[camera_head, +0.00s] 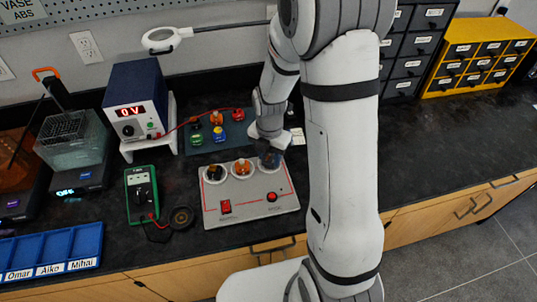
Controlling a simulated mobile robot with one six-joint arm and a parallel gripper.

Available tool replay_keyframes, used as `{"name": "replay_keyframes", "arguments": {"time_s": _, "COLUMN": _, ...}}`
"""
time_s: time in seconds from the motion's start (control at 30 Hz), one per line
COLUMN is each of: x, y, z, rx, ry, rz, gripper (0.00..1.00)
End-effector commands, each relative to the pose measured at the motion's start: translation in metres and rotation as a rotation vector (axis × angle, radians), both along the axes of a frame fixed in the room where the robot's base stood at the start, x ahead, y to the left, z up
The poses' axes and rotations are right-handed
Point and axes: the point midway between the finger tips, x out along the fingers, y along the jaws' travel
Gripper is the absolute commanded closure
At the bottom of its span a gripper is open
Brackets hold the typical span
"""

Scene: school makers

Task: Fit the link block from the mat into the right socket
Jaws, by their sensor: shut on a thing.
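My gripper (269,158) is at the right socket (269,169) of the grey socket panel (250,211). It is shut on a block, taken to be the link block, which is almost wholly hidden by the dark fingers. Whether the block is in the socket or just above it cannot be told. The left socket holds a dark block (215,173) and the middle socket holds an orange block (242,167). The dark mat (207,146) lies behind the panel with several small coloured blocks on it.
A blue power supply (137,101) reading 0 V stands behind left. A green multimeter (141,195) and a dark round coil (182,218) lie left of the panel. A blue name tray (52,252) is at front left. Drawer cabinets (480,55) stand at back right; the right counter is clear.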

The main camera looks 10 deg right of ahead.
Motion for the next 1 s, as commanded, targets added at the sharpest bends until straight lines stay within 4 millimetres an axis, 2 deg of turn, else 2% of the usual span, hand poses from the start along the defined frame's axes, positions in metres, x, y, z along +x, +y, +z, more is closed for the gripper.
{"name": "replay_keyframes", "arguments": {"time_s": 0.4, "x": 0.0, "y": 0.0, "z": -0.01, "rx": 0.0, "ry": 0.0, "rz": 0.0, "gripper": 0.85}}
{"name": "replay_keyframes", "arguments": {"time_s": 0.43, "x": 0.0, "y": 0.0, "z": -0.009, "rx": 0.0, "ry": 0.0, "rz": 0.0, "gripper": 0.62}}
{"name": "replay_keyframes", "arguments": {"time_s": 0.53, "x": 0.0, "y": 0.0, "z": -0.008, "rx": 0.0, "ry": 0.0, "rz": 0.0, "gripper": 0.55}}
{"name": "replay_keyframes", "arguments": {"time_s": 0.77, "x": 0.0, "y": 0.0, "z": -0.004, "rx": 0.0, "ry": 0.0, "rz": 0.0, "gripper": 0.55}}
{"name": "replay_keyframes", "arguments": {"time_s": 1.0, "x": 0.0, "y": 0.0, "z": 0.016, "rx": 0.0, "ry": 0.0, "rz": 0.0, "gripper": 0.55}}
